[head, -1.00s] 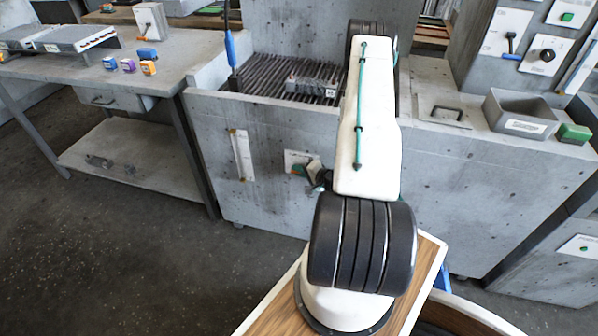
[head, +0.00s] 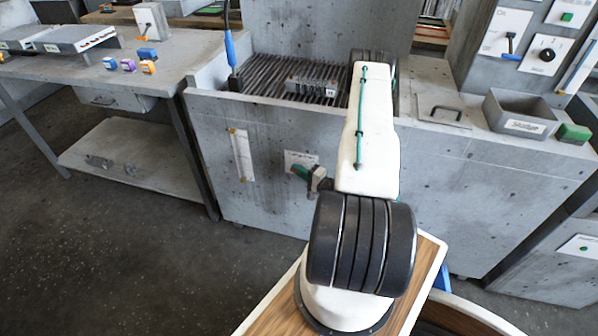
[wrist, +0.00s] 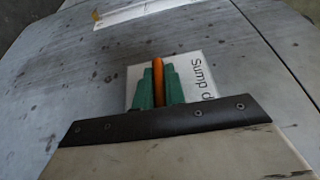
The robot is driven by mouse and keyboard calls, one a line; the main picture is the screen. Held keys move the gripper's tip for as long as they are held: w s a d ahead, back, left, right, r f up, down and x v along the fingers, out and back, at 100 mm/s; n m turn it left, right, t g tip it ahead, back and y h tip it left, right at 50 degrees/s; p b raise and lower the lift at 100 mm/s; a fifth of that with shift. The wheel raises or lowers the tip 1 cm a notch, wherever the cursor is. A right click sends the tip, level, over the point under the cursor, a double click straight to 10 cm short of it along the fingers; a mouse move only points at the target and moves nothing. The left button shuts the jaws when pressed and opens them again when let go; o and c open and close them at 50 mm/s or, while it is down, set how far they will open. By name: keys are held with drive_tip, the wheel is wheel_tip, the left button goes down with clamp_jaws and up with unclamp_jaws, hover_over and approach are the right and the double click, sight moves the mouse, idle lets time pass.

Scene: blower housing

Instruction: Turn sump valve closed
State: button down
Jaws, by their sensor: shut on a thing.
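The sump valve's orange handle (wrist: 158,66) stands out in the wrist view, in front of a white label plate (wrist: 202,68) that reads "Sump d…", with the rest cut off. My gripper (wrist: 158,88) has its green fingers shut on the handle, one on each side. The handle runs up and down in the wrist view. In the head view, my gripper (head: 300,171) is at the white plate (head: 298,156) on the front of the grey housing. The fingers cover the handle there, and the valve's base is hidden.
The grey housing (head: 262,205) has a slatted top and a strip gauge (head: 242,155) left of the valve. A grey bin (head: 519,112) and a green block (head: 573,133) sit on its right top. A workbench (head: 165,82) stands left. The floor in front is clear.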

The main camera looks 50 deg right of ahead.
drive_tip(key=shift+d, duration=0.1)
drive_tip(key=c, duration=1.5)
unclamp_jaws()
drive_tip(key=shift+o, duration=0.2)
drive_tip(key=s, duration=0.7)
drive_tip(key=shift+s, duration=0.4)
